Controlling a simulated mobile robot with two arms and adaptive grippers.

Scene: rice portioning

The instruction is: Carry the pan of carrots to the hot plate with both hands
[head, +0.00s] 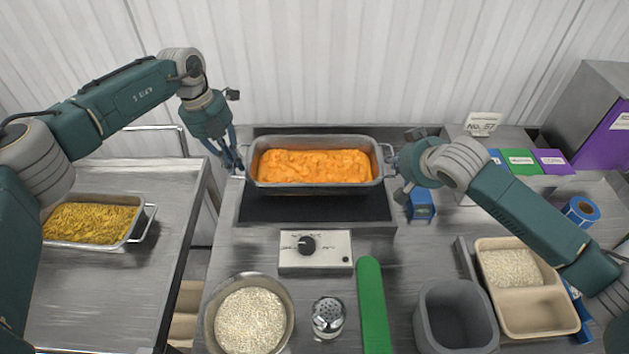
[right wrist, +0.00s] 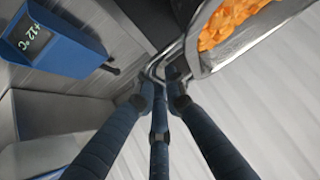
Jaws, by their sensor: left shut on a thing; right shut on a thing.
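The metal pan of carrots (head: 315,186), filled with orange carrots (head: 314,166), is over the black hot plate (head: 315,208) in the head view. I cannot tell whether the pan touches the plate. My left gripper (head: 237,168) is shut on the pan's left handle. My right gripper (head: 393,168) is at the right handle, its fingers partly hidden by the wrist. In the right wrist view my right gripper (right wrist: 162,82) is shut around the wire handle (right wrist: 165,65), and carrots (right wrist: 230,20) show in the pan's corner (right wrist: 215,52).
A control box with a knob (head: 316,251) is in front of the plate. A blue thermometer (head: 421,205) stands right of it. A bowl of rice (head: 249,315), a shaker (head: 328,318), a green strip (head: 373,305) and a grey container (head: 455,315) fill the front. Another pan (head: 139,225) is left.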

